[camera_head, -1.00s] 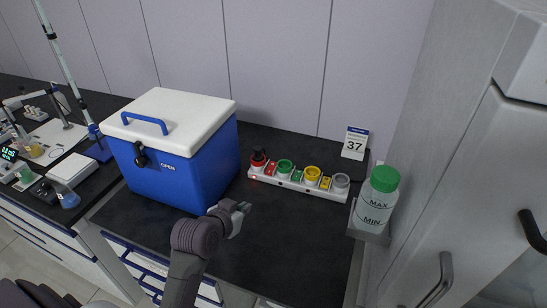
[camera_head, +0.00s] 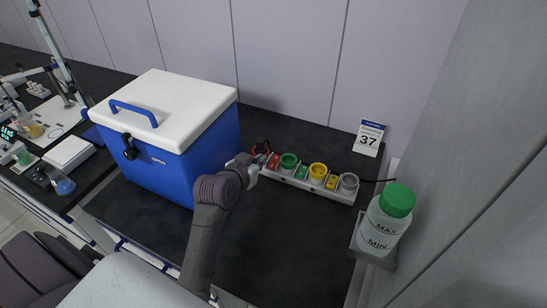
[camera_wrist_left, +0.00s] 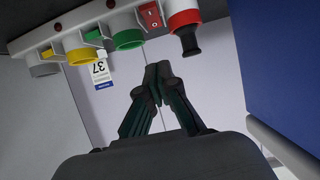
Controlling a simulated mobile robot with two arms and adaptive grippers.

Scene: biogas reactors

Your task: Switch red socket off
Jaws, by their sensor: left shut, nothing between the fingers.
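A white socket strip (camera_head: 318,186) lies on the dark bench. Its red socket (camera_head: 261,148) is at the left end, partly hidden by my left gripper (camera_head: 258,165). In the wrist view, the strip looks upside down. The red socket (camera_wrist_left: 183,17) there holds a black plug (camera_wrist_left: 189,42). The red switch (camera_wrist_left: 151,15) sits beside it, toward the green socket (camera_wrist_left: 128,39); it also shows in the head view (camera_head: 273,161). My left gripper is shut and empty, with its fingertips (camera_wrist_left: 158,70) close to the red end of the strip. I cannot tell whether they touch it.
A blue cooler box (camera_head: 185,150) with a white lid stands just left of the gripper. Yellow (camera_head: 317,170) and grey (camera_head: 349,183) sockets are farther right. A green-capped bottle (camera_head: 386,220) stands at the right, by the grey cabinet wall. The bench in front of the strip is clear.

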